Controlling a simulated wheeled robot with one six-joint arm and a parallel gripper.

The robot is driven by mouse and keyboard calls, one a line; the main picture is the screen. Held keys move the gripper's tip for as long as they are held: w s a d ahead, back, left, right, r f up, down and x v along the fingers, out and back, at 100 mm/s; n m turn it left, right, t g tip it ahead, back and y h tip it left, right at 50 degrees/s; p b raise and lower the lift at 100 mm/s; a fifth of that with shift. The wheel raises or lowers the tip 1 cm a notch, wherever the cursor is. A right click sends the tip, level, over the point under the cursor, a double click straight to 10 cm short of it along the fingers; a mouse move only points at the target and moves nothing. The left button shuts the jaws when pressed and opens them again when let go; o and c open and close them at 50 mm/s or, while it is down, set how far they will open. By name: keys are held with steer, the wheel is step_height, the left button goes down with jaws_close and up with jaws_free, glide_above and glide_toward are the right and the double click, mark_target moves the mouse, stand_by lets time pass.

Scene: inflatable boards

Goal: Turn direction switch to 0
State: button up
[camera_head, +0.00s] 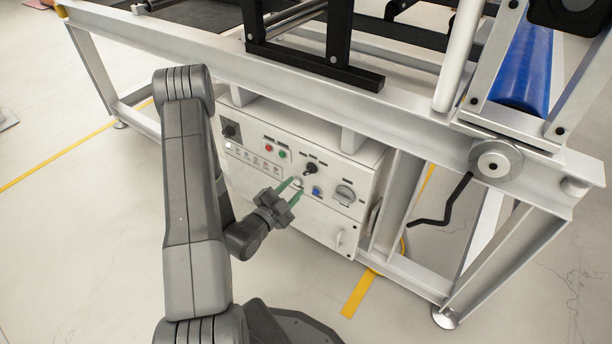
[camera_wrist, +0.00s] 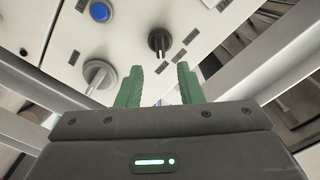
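A black selector knob (camera_head: 310,168) with small labels around it sits on the white control panel (camera_head: 330,222). A larger grey rotary switch (camera_head: 345,194) is to its right, and a blue button (camera_head: 316,191) is below it. The labels are too small to read, so I cannot tell which one is the direction switch. My gripper (camera_head: 291,191) is open and empty in front of the panel. In the wrist view, the black knob (camera_wrist: 159,41) lies beyond the gap between the green fingertips (camera_wrist: 159,84), apart from them. The grey switch (camera_wrist: 98,75) is left of the fingers.
Red (camera_head: 268,148) and green (camera_head: 283,154) buttons sit on the panel's upper left, above a row of small controls. A grey steel beam (camera_head: 290,100) runs above the panel. A black crank handle (camera_head: 447,207) hangs at the right. Free floor lies at the left.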

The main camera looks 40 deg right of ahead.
mark_target(306, 173)
steer(key=x, duration=0.7)
steer(key=shift+d+b, duration=0.2)
steer(key=shift+b, duration=0.15)
steer(key=c, duration=0.6)
steer(key=shift+f+n+b, duration=0.1)
steer(key=shift+n+b, duration=0.2)
steer(key=shift+b, duration=0.05)
steer(key=n+b, duration=0.2)
steer(key=n, duration=0.1)
steer(key=shift+w+n, duration=0.15)
steer(key=shift+n, duration=0.25)
steer(key=shift+a+n+b, duration=0.1)
steer(key=shift+n+b, duration=0.75)
steer(key=shift+n, duration=1.25)
